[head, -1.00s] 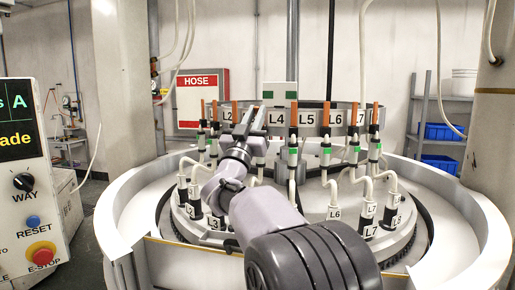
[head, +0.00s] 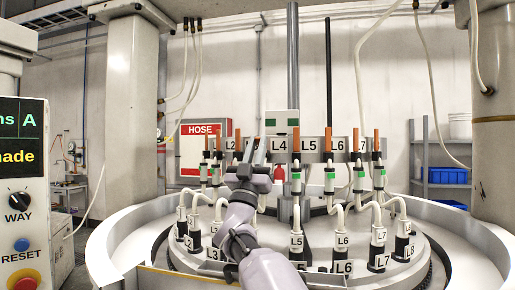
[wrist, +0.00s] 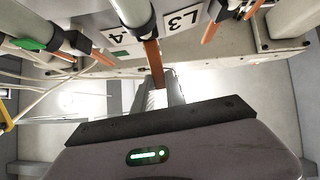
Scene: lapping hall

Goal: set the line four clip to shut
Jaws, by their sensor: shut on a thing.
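The line four clip shows in the wrist view as a pale tube with a dark collar and an orange end (wrist: 154,60). My gripper (wrist: 163,92) is shut on that orange end. In the head view my gripper (head: 256,152) is at the ring just left of the L4 label (head: 280,144), and it hides most of this clip. I cannot tell the clip's setting; no green band shows on it.
Neighbouring orange-topped clips with green bands, such as the line six clip (head: 329,175), stand close along the ring. White hoses hang above and curve below. A control panel (head: 22,190) stands at left; a pillar (head: 495,130) is at right.

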